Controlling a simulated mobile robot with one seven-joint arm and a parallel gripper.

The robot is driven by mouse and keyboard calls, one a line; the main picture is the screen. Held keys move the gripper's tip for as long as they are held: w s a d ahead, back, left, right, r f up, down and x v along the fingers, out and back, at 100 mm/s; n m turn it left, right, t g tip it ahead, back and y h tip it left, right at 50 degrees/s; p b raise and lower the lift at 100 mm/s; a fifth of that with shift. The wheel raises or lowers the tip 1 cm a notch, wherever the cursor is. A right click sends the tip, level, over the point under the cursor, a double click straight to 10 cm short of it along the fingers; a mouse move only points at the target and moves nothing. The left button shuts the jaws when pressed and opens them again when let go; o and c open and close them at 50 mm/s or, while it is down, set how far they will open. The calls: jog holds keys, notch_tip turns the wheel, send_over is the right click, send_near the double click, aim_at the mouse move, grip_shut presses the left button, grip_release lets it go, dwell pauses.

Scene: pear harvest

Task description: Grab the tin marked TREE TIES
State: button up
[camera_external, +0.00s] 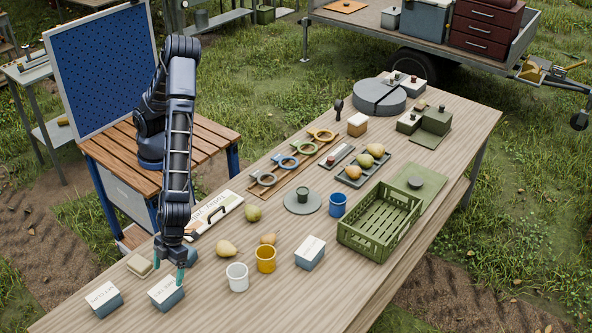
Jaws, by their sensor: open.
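Three blue-grey tins with white labelled lids stand on the long wooden table. One tin (104,300) is at the near left corner, a second tin (166,296) is just right of it, and a third tin (310,253) is farther right, left of the green crate. The lettering is too small to read, so I cannot tell which is marked TREE TIES. My gripper (174,266) points down, open, over or just behind the second tin. I cannot tell whether its teal fingertips touch that tin. Nothing shows between the fingers.
A beige block (139,265) lies left of my gripper. The green crate (350,237) is farther right. The table's near edge is mostly clear.

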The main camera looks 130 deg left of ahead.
aim_at(165, 287)
jog(key=x, duration=1)
jog(key=shift+s+f, duration=0.1)
jog(key=shift+s, duration=0.1)
jog(key=shift+f, duration=0.3)
dwell(0.3)
jog(key=c, duration=1.2)
jog(key=shift+r, duration=0.1)
